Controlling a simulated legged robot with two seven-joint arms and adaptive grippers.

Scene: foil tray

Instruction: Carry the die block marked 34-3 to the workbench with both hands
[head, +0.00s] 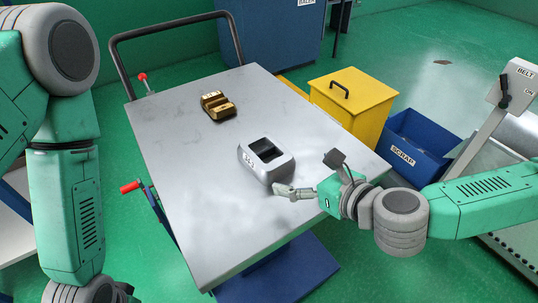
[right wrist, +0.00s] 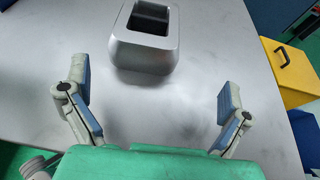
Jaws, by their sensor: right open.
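A silver-grey die block (head: 276,172) with a dark recess in its top sits on the metal-topped cart table (head: 200,185). Dark marks show on its left front face, too small to read surely. In the right wrist view the block (right wrist: 147,58) stands upright beyond the fingers, left of centre. My right gripper (head: 283,190) is open and empty, close to the block's near side. Its two blue-padded fingers (right wrist: 153,92) are spread wide, with bare table between them. My left arm hangs at the left of the head view; its gripper is out of frame.
A brass-coloured block (head: 217,106) sits farther back on the table. A yellow lidded bin (head: 352,97) and a blue SCRAP bin (head: 418,140) stand right of the table. A black handle rail (head: 160,30) rises behind. The table's left and front are clear.

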